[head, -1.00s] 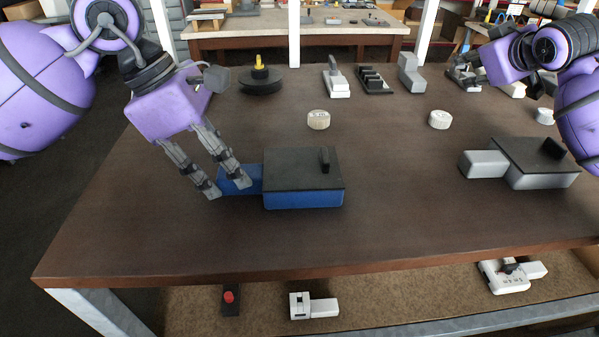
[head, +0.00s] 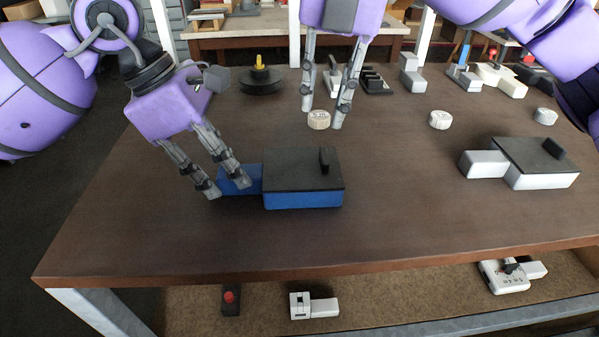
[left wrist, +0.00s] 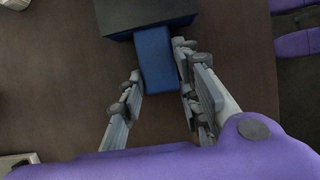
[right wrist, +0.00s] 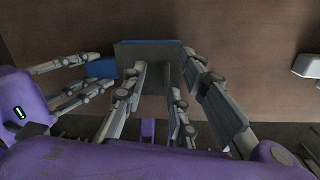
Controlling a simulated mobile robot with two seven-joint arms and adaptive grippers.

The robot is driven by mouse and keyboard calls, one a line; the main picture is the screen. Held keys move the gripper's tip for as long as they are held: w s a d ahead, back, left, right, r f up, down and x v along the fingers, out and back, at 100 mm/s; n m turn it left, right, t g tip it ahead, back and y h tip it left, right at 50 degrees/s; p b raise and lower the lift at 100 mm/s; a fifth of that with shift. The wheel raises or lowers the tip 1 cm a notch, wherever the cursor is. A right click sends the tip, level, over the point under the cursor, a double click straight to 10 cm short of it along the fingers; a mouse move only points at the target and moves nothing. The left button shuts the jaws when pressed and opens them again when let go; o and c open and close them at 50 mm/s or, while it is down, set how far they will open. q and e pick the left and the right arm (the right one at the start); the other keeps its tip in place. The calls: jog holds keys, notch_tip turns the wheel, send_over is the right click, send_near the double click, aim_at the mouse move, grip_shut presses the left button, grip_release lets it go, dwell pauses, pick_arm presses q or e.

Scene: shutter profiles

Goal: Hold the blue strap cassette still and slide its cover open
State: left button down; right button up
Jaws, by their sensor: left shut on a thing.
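The blue strap cassette (head: 303,201) sits on the brown table, with a blue end block (head: 240,180) at its left. Its black cover (head: 290,172) lies over the main body and carries an upright black tab (head: 324,160) near its right end. My left gripper (head: 228,187) is shut on the blue end block, which also shows between its fingers in the left wrist view (left wrist: 155,60). My right gripper (head: 321,117) is open and empty, fingers pointing down, behind the cassette in the head view. The right wrist view shows the cover (right wrist: 148,50) beyond its fingers.
A similar grey cassette (head: 545,181) with a dark cover stands at the right. Round pale discs (head: 440,120) lie behind the cassettes. A black disc with a yellow knob (head: 261,82) and several small fixtures line the back. The table in front of the blue cassette is clear.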

aim_at(327, 154)
jog(key=shift+s+r+n+g+h, duration=0.15)
jog(key=shift+s+r+n+h, duration=0.1)
jog(key=shift+s+n, duration=0.4)
jog(key=shift+s+r+n+g+h, duration=0.15)
jog(key=shift+s+r+n+h, duration=0.1)
jog(key=shift+s+n, duration=0.35)
jog(key=shift+s+f, duration=0.15)
jog(key=shift+s, duration=0.05)
jog(key=shift+f, duration=3.9)
jog(key=shift+c, duration=0.3)
grip_shut()
jog(key=shift+d, duration=0.1)
jog(key=shift+d, duration=2.15)
